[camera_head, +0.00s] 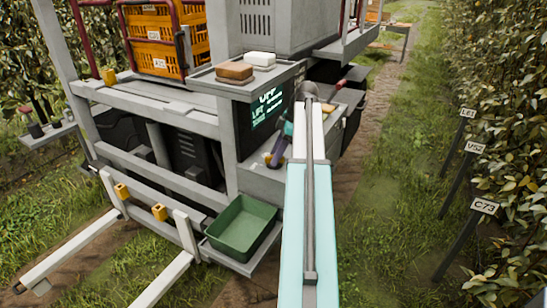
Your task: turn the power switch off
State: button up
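My arm reaches forward from the bottom to the machine's right side. Its far end bends down to the left, and a dark part that seems to be my gripper (274,160) is over a grey ledge. Its fingers are too small and dark to tell open from shut. A dark screen (265,108) with green text is on the machine's front, left of my arm; the text is hard to read. I cannot pick out the power switch for certain; my arm covers part of the panel area. A small red-ended part (341,84) shows right of the arm.
A green tray (241,227) sits low in front. Orange crates (151,55) stand at the upper left. Sign posts (483,206) and a hedge line the right; the grass lane between is clear.

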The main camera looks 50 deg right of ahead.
jog(key=shift+d+r, duration=0.1)
jog(key=shift+r, duration=0.05)
jog(key=shift+d+r, duration=0.2)
jog(key=shift+r, duration=0.25)
jog(key=v, duration=1.2)
jog(key=shift+s+r, duration=0.2)
jog(key=shift+a+f+b, duration=0.1)
jog(key=shift+b, duration=0.2)
